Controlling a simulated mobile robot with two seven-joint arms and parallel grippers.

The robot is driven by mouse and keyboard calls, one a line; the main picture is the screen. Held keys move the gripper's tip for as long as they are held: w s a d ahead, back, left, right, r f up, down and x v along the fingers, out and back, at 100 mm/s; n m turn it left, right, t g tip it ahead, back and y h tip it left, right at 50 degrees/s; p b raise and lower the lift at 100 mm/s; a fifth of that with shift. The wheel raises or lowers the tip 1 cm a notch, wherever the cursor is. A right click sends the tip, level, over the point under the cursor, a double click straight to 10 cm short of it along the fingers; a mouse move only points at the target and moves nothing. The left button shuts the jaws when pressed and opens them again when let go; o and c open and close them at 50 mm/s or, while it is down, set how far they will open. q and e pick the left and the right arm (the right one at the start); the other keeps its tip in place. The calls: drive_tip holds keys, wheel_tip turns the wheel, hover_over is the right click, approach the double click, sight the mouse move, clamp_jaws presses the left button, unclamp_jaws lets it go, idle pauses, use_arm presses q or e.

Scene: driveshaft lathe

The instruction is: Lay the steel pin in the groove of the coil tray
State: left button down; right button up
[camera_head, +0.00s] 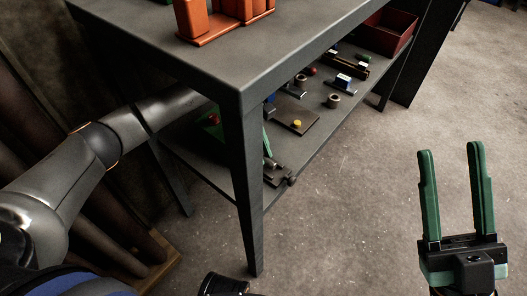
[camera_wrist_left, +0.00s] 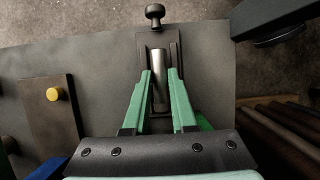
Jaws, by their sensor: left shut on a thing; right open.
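The steel pin (camera_wrist_left: 159,78) is a bright grey cylinder between the green fingers of my left gripper (camera_wrist_left: 160,72) in the left wrist view. The gripper is shut on it. The pin lines up lengthwise with the dark coil tray (camera_wrist_left: 174,48); I cannot tell whether it touches the groove. In the head view the tray (camera_head: 277,172) lies at the near end of the lower shelf, and the table leg hides most of my left gripper. My right gripper (camera_head: 450,150) is open and empty over the floor at the right.
The table leg (camera_head: 243,185) and table top (camera_head: 235,75) stand close to my left arm. On the lower shelf are a plate with a yellow knob (camera_head: 297,124), several small parts and a red bin (camera_head: 388,32). An orange holder (camera_head: 222,28) sits on top. The floor at right is clear.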

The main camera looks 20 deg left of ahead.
use_arm(q)
drive_tip(key=c, duration=0.7)
unclamp_jaws()
drive_tip(key=shift+o, duration=0.2)
drive_tip(key=p+v, duration=0.2)
drive_tip(key=v, duration=0.5)
drive_tip(key=shift+a+r, duration=0.1)
drive_tip(key=shift+r, duration=0.2)
